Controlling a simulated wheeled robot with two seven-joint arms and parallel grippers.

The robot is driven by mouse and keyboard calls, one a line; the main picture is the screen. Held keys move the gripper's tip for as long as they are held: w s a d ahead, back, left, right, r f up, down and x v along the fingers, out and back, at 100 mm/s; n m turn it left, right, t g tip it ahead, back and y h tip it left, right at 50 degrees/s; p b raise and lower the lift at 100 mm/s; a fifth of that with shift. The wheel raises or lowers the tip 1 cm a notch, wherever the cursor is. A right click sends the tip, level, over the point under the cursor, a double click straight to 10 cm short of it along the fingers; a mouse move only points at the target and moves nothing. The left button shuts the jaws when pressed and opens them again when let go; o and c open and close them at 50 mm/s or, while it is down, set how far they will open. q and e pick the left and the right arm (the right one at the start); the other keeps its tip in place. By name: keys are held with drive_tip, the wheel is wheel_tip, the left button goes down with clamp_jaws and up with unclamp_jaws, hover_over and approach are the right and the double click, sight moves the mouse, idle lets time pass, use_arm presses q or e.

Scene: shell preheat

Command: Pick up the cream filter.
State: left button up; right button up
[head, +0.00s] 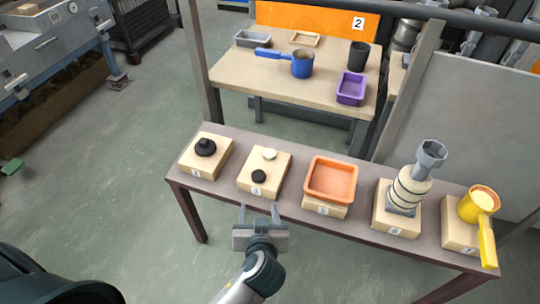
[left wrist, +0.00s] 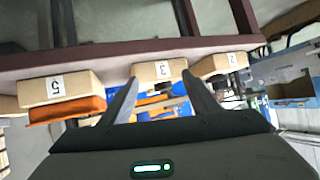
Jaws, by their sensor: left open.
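The cream filter (head: 269,154) is a small, pale round disc. My left gripper (head: 259,209) is open and empty in front of the table's near edge, just short of that block and apart from the filter. I cannot make out the filter in that view. My right gripper is not in view.
Along the dark table (head: 330,232) stand blocks bearing a black knob-like piece (head: 205,147), an orange tray (head: 331,179), a stacked grey-and-cream part (head: 409,190) and a yellow-handled cup (head: 482,203). Behind is a bench (head: 295,85) with a blue pan (head: 302,65) and purple tray (head: 351,88).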

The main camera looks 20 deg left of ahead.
use_arm(q)
drive_tip(key=w+d+r+n+t, duration=0.1)
drive_tip(key=w+d+r+t, duration=0.1)
drive_tip(key=r, duration=0.3)
drive_tip(key=shift+w+d+r+t+y, duration=0.3)
drive_tip(key=shift+w+d+t, duration=0.15)
drive_tip(key=shift+w, duration=0.3)
approach(270, 153)
drive_tip(key=shift+x, duration=1.15)
drive_tip(key=shift+w, duration=0.1)
drive_tip(key=shift+x, duration=2.55)
drive_tip(key=c, duration=1.1)
